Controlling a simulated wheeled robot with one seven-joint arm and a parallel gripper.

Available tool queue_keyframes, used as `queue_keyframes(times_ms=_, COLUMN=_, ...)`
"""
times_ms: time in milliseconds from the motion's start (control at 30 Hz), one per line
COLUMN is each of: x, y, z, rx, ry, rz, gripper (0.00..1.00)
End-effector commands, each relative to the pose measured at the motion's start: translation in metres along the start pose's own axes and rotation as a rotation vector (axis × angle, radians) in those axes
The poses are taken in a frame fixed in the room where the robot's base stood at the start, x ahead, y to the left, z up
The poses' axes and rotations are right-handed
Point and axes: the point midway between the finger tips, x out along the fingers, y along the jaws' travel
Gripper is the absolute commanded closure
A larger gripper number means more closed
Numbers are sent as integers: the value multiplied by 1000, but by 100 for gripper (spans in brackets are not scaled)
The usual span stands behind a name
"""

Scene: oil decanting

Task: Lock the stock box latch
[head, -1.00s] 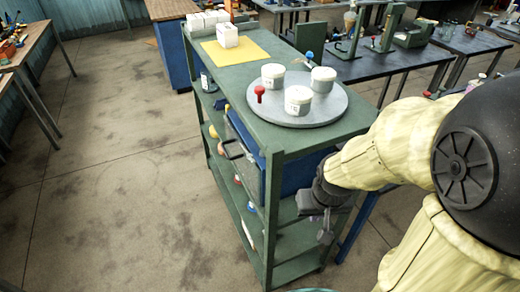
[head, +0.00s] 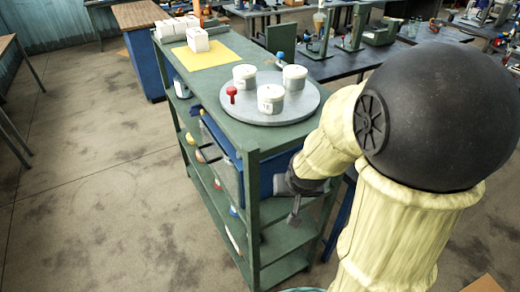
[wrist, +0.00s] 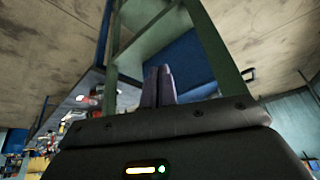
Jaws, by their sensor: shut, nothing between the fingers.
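The blue stock box (head: 229,164) sits on a shelf of the green rack, with a dark handle (head: 208,154) on its left face. The box also shows in the wrist view (wrist: 188,62), behind my fingers, with what looks like the handle (wrist: 250,75) at right. I cannot make out the latch. My gripper (head: 294,219) is low at the rack's near right end, beside the box's end, apart from the handle. In the wrist view my gripper's two dark fingers (wrist: 158,84) are together and empty, pointing towards the box. Whether they touch anything is unclear.
The green rack's near post (head: 252,215) stands between my gripper and the handle side. A round grey tray (head: 300,110) with white tubs and a red knob is on top, near a yellow mat (head: 220,54). Floor at left is open.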

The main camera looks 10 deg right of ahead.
Motion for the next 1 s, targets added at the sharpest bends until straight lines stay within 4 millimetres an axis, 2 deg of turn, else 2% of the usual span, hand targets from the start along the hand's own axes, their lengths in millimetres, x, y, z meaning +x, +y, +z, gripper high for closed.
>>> queue_keyframes(times_ms=33, x=20, y=8, z=-12, rx=55, ry=59, rz=-4, gripper=100)
queue_keyframes(times_ms=100, x=36, y=16, z=-33, rx=134, ry=151, rz=-31, gripper=100)
queue_keyframes(times_ms=300, x=71, y=26, z=-80, rx=338, ry=353, rz=-202, gripper=100)
queue_keyframes(times_ms=400, x=82, y=27, z=-94, rx=425, ry=408, rz=-313, gripper=100)
queue_keyframes(times_ms=700, x=95, y=24, z=-113, rx=669, ry=424, rz=-709, gripper=100)
queue_keyframes(times_ms=900, x=91, y=24, z=-107, rx=837, ry=305, rz=-1015, gripper=100)
queue_keyframes(times_ms=1000, x=86, y=24, z=-103, rx=888, ry=246, rz=-1109, gripper=100)
